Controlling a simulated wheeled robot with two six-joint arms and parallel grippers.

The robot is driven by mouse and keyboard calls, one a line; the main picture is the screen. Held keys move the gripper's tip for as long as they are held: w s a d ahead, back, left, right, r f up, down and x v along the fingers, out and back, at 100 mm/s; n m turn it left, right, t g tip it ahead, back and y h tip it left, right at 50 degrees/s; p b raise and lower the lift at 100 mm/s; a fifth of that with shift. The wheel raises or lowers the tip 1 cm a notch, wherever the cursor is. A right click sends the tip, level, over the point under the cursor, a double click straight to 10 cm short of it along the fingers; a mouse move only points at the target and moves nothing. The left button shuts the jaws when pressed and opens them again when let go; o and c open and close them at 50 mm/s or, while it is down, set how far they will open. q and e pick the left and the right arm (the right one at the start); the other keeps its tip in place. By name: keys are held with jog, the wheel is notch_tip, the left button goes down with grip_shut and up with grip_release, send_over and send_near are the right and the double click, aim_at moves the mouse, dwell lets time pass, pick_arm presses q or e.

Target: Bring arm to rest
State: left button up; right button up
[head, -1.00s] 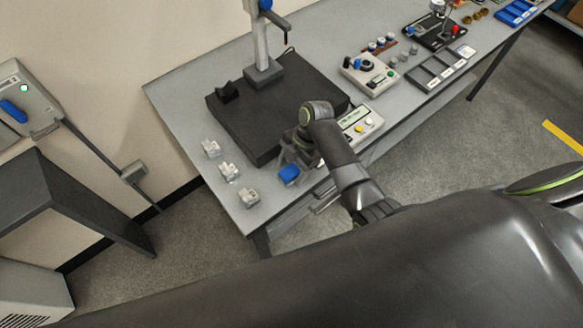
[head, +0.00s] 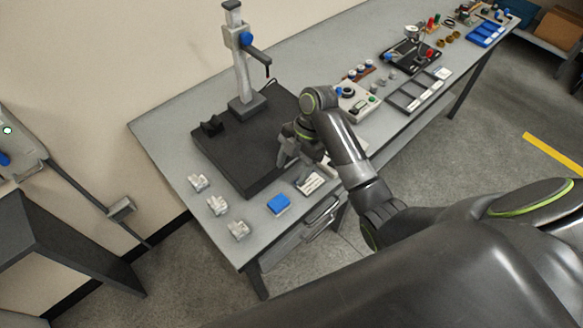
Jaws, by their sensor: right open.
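My right arm reaches from the lower right over the front edge of the grey table (head: 165,135). Its gripper (head: 284,160) is above the table at the right edge of the black plate (head: 235,165). The gripper is open, and I see nothing between its fingers; the arm partly hides it. A blue block (head: 278,204) lies on the table in front of the plate, apart from the gripper. My left gripper is not in view.
A gantry column (head: 242,75) stands on the black plate. Several small clear-grey parts (head: 217,205) lie at the table's left end. A control box (head: 352,102), a black tray (head: 420,92) and a blue tray (head: 486,33) stand farther right. A dark shelf (head: 70,235) is at left.

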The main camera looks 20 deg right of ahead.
jog(key=shift+f, duration=0.1)
dwell(0.3)
jog(key=s+d+f+m+t+h, duration=0.1)
jog(key=s+d+f+m+t, duration=0.15)
jog(key=s+m, duration=0.35)
jog(key=s+d+f+m+t+h, duration=0.1)
jog(key=s+d+f+m+h, duration=0.2)
jog(key=s+m, duration=0.35)
jog(key=s+d+r+m+t+h, duration=0.1)
jog(key=s+d+r+m, duration=0.2)
jog(key=s+m, duration=0.25)
jog(key=s+d+r+m+t+h, duration=0.1)
jog(key=s+d+r+m, duration=0.3)
jog(key=s, duration=0.3)
notch_tip(320, 180, down, 30)
jog(key=g+b, duration=0.2)
jog(key=b, duration=0.3)
jog(key=s+f+b, duration=0.2)
jog(key=s+f, duration=0.5)
jog(key=f, duration=0.3)
jog(key=s+f+b, duration=0.2)
jog(key=s+f, duration=0.6)
jog(key=f, duration=0.3)
jog(key=shift+s+a+m+g+y, duration=0.15)
jog(key=shift+a+m+g+y, duration=0.05)
jog(key=shift+m+g+y, duration=0.15)
